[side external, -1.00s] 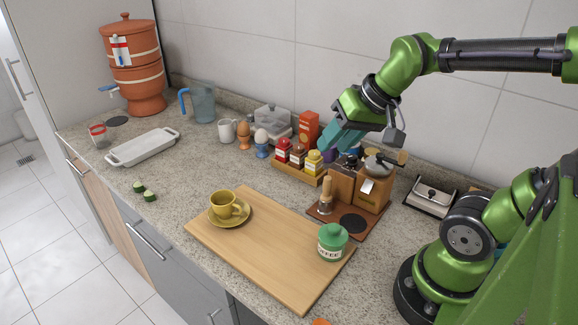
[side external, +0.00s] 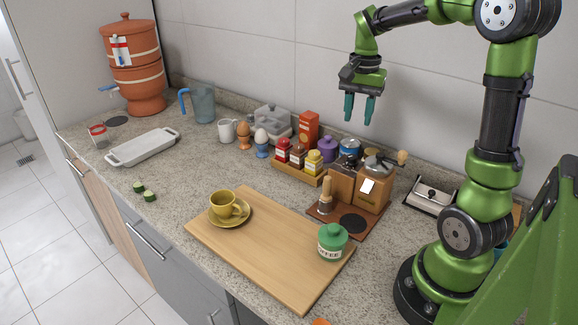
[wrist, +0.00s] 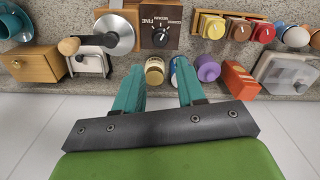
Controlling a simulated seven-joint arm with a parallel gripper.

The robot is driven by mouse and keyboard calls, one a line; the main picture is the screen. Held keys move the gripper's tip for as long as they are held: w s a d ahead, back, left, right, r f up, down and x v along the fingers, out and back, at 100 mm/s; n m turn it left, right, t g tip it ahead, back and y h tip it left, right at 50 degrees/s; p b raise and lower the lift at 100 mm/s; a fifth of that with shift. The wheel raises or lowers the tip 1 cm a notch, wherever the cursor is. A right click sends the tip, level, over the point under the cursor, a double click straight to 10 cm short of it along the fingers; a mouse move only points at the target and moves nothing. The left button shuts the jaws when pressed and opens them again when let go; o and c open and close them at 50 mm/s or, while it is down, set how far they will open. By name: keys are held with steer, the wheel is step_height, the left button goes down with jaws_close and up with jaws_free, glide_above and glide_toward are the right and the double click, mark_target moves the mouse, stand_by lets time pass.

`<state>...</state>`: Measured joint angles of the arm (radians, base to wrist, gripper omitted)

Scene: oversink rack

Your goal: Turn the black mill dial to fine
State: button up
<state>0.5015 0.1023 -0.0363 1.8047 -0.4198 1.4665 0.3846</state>
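The black mill dial (wrist: 160,37) sits on a black plate with white lettering on a wooden box, beside the mill's round metal top (wrist: 113,35). In the side external view the wooden mill (side external: 371,190) stands at the back right of the counter, and the dial is hard to make out. My gripper (side external: 359,109) hangs above and behind the mill, near the wall, pointing down. Its teal fingers are apart and empty, also in the wrist view (wrist: 160,72).
The mill's crank knob (side external: 402,157) sticks out to the right. Left of the mill are a purple jar (side external: 327,148), a blue-lidded jar (side external: 350,147), an orange box (side external: 308,128) and a spice rack (side external: 298,172). A green coffee jar (side external: 332,241) stands on the cutting board (side external: 270,245).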

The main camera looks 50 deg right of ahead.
mark_target(353, 156)
step_height(353, 156, down, 11)
steer(key=shift+f, duration=0.2)
steer(key=shift+c, duration=0.4)
jaws_close()
steer(key=shift+n, duration=0.3)
steer(key=n, duration=1.2)
steer(key=shift+r, duration=0.1)
steer(key=shift+n, duration=0.4)
